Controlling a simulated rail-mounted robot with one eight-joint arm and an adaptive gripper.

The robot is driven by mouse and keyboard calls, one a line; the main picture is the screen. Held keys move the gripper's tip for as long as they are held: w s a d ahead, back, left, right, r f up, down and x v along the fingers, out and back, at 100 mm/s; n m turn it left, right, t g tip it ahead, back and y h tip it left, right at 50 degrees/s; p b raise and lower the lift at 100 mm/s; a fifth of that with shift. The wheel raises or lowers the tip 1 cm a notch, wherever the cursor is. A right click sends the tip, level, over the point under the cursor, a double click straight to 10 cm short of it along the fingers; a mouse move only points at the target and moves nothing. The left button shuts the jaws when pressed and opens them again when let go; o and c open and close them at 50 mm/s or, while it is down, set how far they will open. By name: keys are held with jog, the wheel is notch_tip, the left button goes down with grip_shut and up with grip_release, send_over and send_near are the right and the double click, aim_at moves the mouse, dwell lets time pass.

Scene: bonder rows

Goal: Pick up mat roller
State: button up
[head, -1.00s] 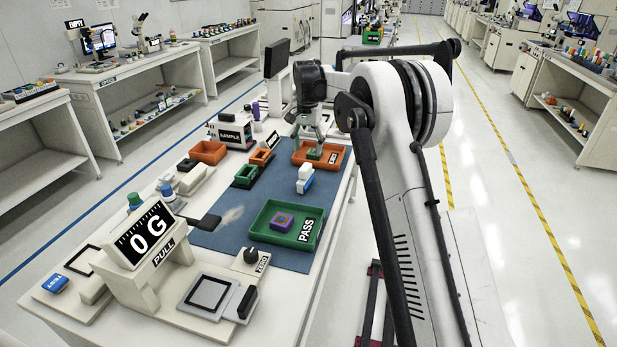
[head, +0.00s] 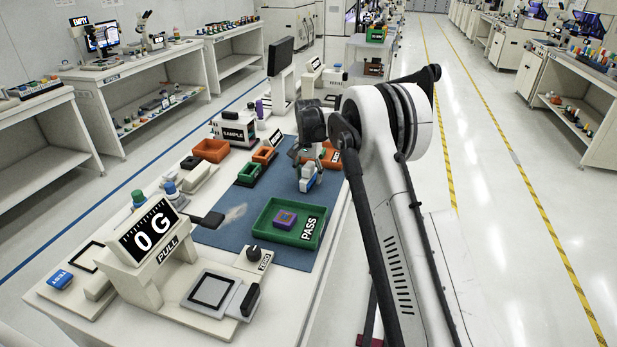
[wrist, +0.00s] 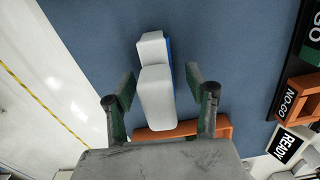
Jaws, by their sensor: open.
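The mat roller, a white block with a blue side, stands on the blue mat (head: 225,236) in the head view (head: 308,184). In the wrist view the roller (wrist: 155,88) lies between the two fingers, its white top towards the camera. My gripper (head: 305,165) is over the roller in the head view, partly covering it. In the wrist view my gripper (wrist: 160,86) is open, with one green-padded finger on each side of the roller and gaps visible. How far down the fingers reach beside it is hard to tell.
A green PASS tray (head: 262,222) with a purple square piece (head: 285,219) is in front of the roller. An orange tray (head: 331,157) is just behind it. A green bin (head: 249,173) and orange bins stand to the left, with a gauge stand (head: 150,235) nearer.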

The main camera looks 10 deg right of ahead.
aim_at(309, 165)
jog(key=shift+f, duration=0.55)
jog(key=shift+c, duration=0.5)
grip_shut()
jog(key=shift+r, duration=0.2)
jog(key=shift+r, duration=0.6)
notch_tip(309, 165, up, 3)
jog(key=shift+f, duration=0.1)
jog(key=s+a+r, duration=0.5)
jog(key=a+r, duration=0.1)
jog(key=a, duration=0.4)
jog(key=shift+a+r+b, duration=0.25)
jog(key=shift+r+b, duration=0.1)
jog(key=shift+r, duration=0.05)
